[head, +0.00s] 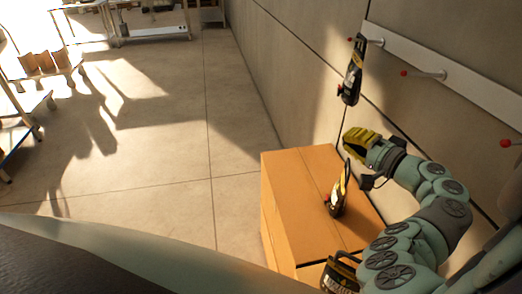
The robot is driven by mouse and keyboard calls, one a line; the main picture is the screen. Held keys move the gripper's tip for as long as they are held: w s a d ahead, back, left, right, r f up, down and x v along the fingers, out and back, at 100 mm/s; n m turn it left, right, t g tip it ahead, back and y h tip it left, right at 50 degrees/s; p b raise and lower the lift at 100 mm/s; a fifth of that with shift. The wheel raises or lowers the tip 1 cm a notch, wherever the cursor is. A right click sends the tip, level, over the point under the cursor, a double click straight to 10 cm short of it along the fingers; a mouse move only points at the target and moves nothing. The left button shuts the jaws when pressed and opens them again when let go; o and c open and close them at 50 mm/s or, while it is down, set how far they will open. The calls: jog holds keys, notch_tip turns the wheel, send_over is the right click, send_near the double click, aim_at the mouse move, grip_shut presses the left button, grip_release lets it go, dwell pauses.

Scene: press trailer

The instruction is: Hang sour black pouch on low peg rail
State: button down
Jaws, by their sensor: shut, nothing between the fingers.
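A black pouch with yellow and red marks (352,72) hangs upright against the wall at the left end of the white peg rail (458,78). A similar black pouch (339,193) stands on the cardboard box below. Another black and yellow pouch (341,276) shows partly at the bottom edge, behind my arm. I cannot read which one is sour. My gripper (356,141) has yellow fingers, shut and empty. In the picture it lies between the hanging pouch and the pouch on the box.
Red-tipped pegs (425,74) stick out from the rail; the middle one is bare. The cardboard box (290,190) stands against the wall under the rail. The concrete floor (165,140) to the left is open. Carts (45,65) and a table (150,28) stand farther off.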

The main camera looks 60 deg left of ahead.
jog(key=s+r+p, duration=0.2)
jog(key=r+p, duration=1.3)
jog(key=p, duration=0.1)
jog(key=s+d+r+p, duration=0.1)
jog(key=s+r+p, duration=0.1)
jog(key=r+p, duration=1.2)
jog(key=shift+s+d+r+p, duration=0.25)
jog(key=shift+r+p, duration=0.1)
jog(key=shift+p, duration=0.55)
dwell(4.1)
